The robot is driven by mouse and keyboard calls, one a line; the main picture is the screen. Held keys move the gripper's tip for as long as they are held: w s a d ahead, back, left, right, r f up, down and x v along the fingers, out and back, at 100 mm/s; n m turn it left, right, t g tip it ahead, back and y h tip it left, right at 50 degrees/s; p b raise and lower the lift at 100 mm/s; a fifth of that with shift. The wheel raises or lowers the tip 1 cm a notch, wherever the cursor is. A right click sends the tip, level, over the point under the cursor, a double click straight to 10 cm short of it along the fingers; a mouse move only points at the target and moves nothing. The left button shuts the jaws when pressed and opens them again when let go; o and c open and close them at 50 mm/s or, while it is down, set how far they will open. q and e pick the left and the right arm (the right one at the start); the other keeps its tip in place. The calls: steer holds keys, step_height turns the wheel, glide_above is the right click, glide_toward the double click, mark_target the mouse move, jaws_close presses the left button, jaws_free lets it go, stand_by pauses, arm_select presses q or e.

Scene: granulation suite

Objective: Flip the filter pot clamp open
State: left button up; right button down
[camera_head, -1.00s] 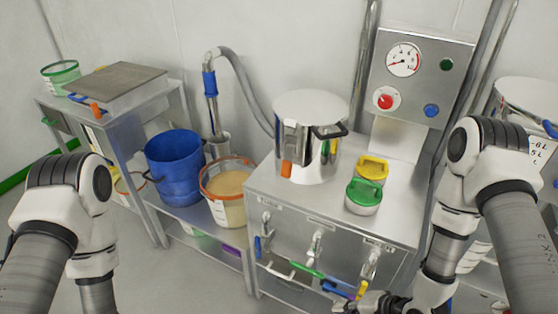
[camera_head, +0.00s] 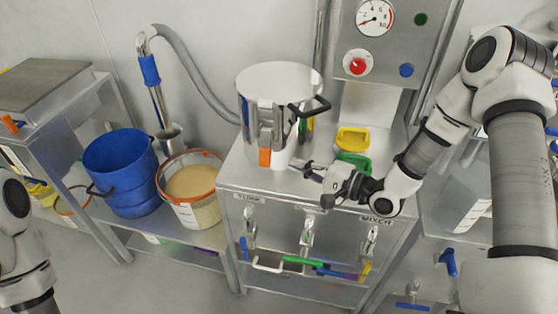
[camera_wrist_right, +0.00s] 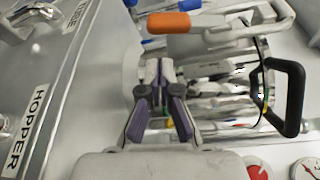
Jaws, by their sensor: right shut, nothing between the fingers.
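The filter pot (camera_head: 250,112) is a shiny steel pot with a flat lid and a black handle, standing on the steel cabinet. Its clamp (camera_head: 265,157) has an orange tip that hangs low on the pot's front wall. My right gripper (camera_head: 302,165) is shut and empty, just right of the clamp and apart from it in the head view. In the right wrist view the gripper's fingertips (camera_wrist_right: 159,66) are together, and the orange clamp tip (camera_wrist_right: 168,22) lies beyond them. My left gripper is out of view; only part of its arm shows at the left edge.
The pot's black handle (camera_wrist_right: 290,97) sticks out near the right gripper. A yellow-handled lid (camera_head: 352,139) and a green one (camera_head: 355,162) lie behind it on the cabinet top (camera_head: 235,175). A blue bucket (camera_head: 120,172) and a tub of beige material (camera_head: 192,190) stand left.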

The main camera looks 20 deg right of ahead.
mark_target(265, 149)
steer(key=x, duration=0.5)
steer(key=shift+w+a, duration=0.1)
steer(key=shift+a, duration=0.05)
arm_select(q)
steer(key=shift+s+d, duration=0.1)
